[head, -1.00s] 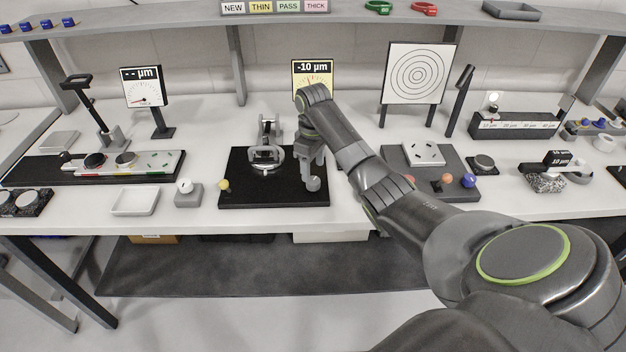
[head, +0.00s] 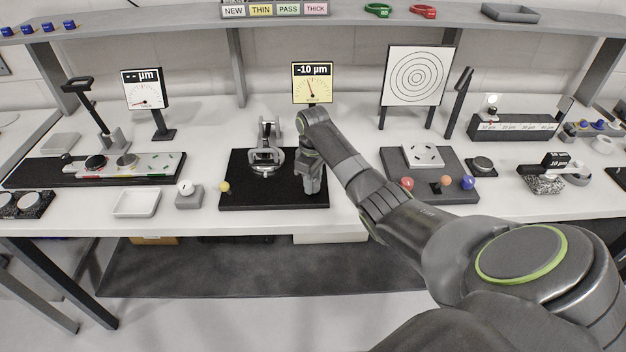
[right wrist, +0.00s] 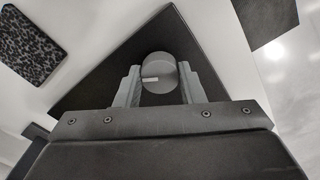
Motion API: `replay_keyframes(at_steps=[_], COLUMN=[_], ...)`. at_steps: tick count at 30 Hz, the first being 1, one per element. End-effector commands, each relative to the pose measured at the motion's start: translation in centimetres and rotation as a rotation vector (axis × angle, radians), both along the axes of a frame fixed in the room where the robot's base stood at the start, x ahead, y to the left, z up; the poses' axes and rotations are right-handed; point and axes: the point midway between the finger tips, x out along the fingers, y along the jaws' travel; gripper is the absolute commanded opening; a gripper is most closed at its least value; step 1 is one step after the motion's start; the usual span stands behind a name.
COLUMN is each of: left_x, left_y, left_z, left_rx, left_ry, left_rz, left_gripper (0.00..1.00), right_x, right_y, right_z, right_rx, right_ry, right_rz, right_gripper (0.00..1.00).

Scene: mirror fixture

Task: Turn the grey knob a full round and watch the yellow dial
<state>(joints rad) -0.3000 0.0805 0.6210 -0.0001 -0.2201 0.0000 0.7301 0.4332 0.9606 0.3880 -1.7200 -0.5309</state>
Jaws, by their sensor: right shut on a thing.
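The grey knob (right wrist: 158,75) shows in the right wrist view as a round grey cap with a pale mark at its left, on the black base plate (head: 235,195). My right gripper (right wrist: 160,88) has one finger on each side of the knob and is shut on it. In the head view my right gripper (head: 312,188) hangs down over the plate's front right and hides the knob. The yellow dial (head: 312,84) stands behind, reads -10 µm, and its needle points up and slightly left. My left gripper is not in view.
A mirror mount (head: 266,155) stands on the plate left of my gripper. A small yellow knob (head: 224,187) is at the plate's left front. A grey board with coloured knobs (head: 460,160) lies to the right. A white tray (head: 136,203) lies to the left.

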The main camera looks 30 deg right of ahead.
Motion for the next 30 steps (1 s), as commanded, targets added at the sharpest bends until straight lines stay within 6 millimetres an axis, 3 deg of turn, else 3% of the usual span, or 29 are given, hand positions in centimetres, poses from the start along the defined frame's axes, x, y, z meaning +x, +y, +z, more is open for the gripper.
replay_keyframes(at_steps=[14,30], left_x=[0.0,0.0], left_y=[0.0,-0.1], left_z=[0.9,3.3], left_rx=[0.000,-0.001], left_ry=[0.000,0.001], left_rz=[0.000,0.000], left_gripper=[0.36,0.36], right_x=[0.0,0.0], right_y=[0.0,0.0], right_z=[0.2,0.2], right_rx=[0.001,0.001], right_ry=[0.002,0.000], right_rz=[0.099,0.574], right_gripper=[0.13,0.13])
